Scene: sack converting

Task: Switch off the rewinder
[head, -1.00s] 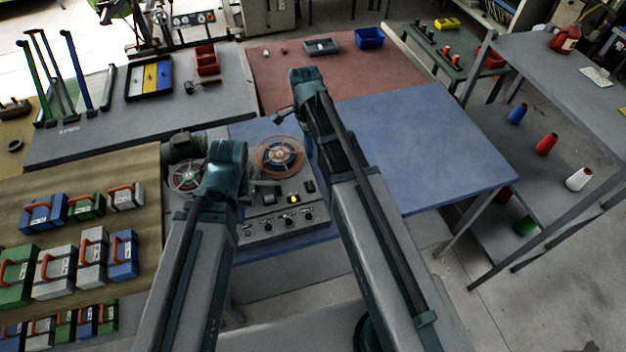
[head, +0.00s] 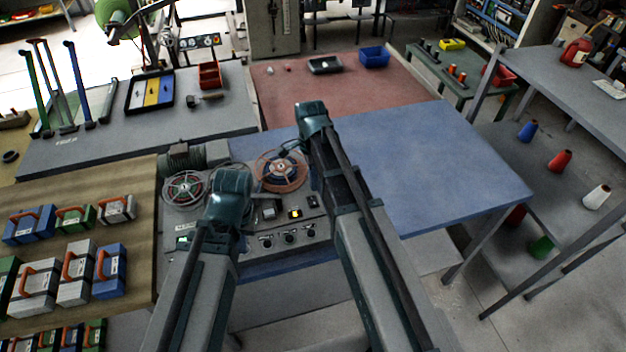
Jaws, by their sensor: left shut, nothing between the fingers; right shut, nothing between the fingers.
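The rewinder is a grey deck (head: 322,229) at the near-left of the blue table. It carries a left reel with red spokes (head: 183,188) and an orange-rimmed right reel (head: 281,171). Its front panel has a lit amber button (head: 295,214), dark knobs (head: 289,237) and a green-lit display (head: 185,241). My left gripper (head: 226,207) is over the deck between the reels, below its teal wrist; its fingers are mostly hidden. My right gripper (head: 290,147) is shut and empty, above the orange reel's upper right. My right arm hides the deck's right edge.
The blue table (head: 430,160) is clear to the right. Toolboxes with orange handles (head: 95,270) stand on the wooden bench at left. A red bench (head: 350,90) behind holds a blue bin (head: 374,56) and a dark tray (head: 325,65). Thread cones sit on the right shelf.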

